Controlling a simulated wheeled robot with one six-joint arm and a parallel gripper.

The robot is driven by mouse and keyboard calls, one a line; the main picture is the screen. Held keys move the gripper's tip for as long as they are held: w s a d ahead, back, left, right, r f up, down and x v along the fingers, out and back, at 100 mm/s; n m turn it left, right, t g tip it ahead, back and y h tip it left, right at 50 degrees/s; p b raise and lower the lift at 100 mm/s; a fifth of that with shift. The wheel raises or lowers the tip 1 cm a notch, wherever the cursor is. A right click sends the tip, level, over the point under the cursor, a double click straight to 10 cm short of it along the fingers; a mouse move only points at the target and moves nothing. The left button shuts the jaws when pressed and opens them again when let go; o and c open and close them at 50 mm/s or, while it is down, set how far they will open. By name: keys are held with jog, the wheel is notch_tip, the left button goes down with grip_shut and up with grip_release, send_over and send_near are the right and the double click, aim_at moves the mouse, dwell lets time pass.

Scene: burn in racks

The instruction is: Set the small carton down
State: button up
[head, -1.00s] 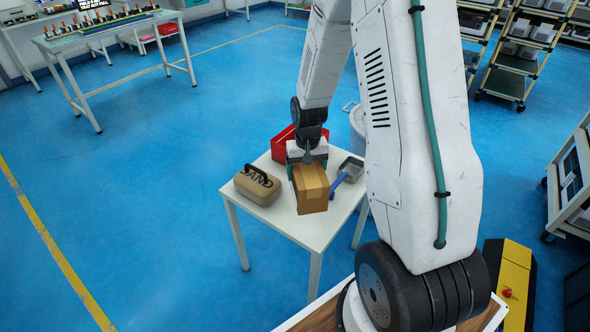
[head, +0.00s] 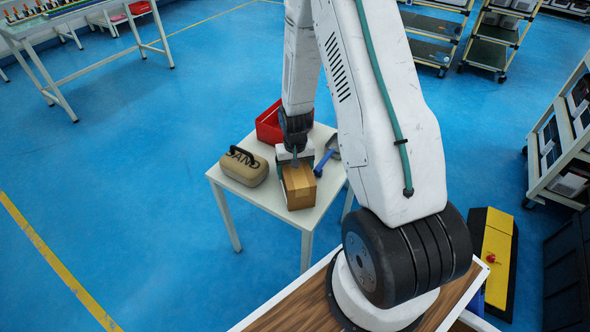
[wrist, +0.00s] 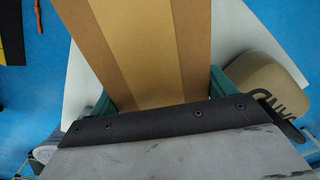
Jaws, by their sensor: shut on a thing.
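The small brown carton (head: 299,188) is at the front part of a small white table (head: 270,205) in the head view. My gripper (head: 296,164) is over it and shut on it, with a finger on each side. In the wrist view the carton (wrist: 150,50) fills the middle between the teal fingers (wrist: 165,100). The carton's underside is hidden, so I cannot tell whether it touches the tabletop or hangs just above it.
A tan sandbag (head: 244,167) with a black handle lies left of the carton. A red bin (head: 269,124) stands behind, and a blue-handled scoop (head: 326,160) lies right. Wheeled racks (head: 565,140) stand at the far right. Blue floor left of the table is clear.

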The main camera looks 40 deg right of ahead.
jog(key=o, duration=1.7)
